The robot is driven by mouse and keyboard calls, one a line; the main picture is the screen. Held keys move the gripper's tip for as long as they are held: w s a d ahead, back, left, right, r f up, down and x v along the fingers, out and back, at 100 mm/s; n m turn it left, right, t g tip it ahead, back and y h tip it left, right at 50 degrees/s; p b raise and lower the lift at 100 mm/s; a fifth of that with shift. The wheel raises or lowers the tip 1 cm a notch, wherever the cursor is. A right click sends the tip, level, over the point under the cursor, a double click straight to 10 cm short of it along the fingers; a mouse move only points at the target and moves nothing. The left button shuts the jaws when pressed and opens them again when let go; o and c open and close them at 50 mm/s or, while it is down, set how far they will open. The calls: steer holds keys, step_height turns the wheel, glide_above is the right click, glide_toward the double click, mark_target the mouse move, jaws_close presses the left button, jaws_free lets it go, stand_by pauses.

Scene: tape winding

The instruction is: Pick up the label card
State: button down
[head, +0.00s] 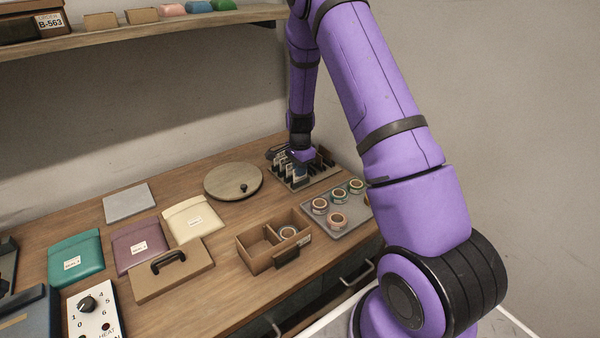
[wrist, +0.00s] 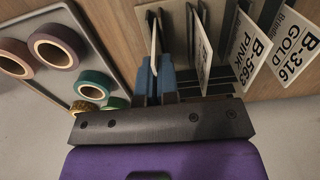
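A rack of upright label cards (head: 322,170) stands at the back right of the bench. In the wrist view, one white card reads B-563 PINK (wrist: 244,55) and another reads B-316 GOLD (wrist: 292,52). My gripper (wrist: 156,72) is down at the rack, left of these two cards. Its two blue-grey fingers stand close together, with a thin card seen edge-on (wrist: 154,32) between or just beyond them. Whether the fingers press on it cannot be told. In the head view, my arm partly hides the rack.
A grey tray of tape rolls (head: 345,222) lies in front of the rack; it is at left in the wrist view (wrist: 92,22). A round wooden turntable (head: 225,181), a divided wooden box (head: 262,259) and several pouches lie further left. A shelf (head: 150,30) runs above.

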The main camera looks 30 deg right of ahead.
steer(key=shift+r, duration=0.45)
step_height(320, 180, up, 2)
steer(key=shift+r, duration=0.15)
steer(key=s+a, duration=0.3)
steer(key=s, duration=0.4)
steer(key=s+a+r, duration=0.1)
steer(key=s+a, duration=0.2)
steer(key=s, duration=0.4)
steer(key=shift+s+a+r, duration=0.15)
steer(key=shift+s, duration=0.25)
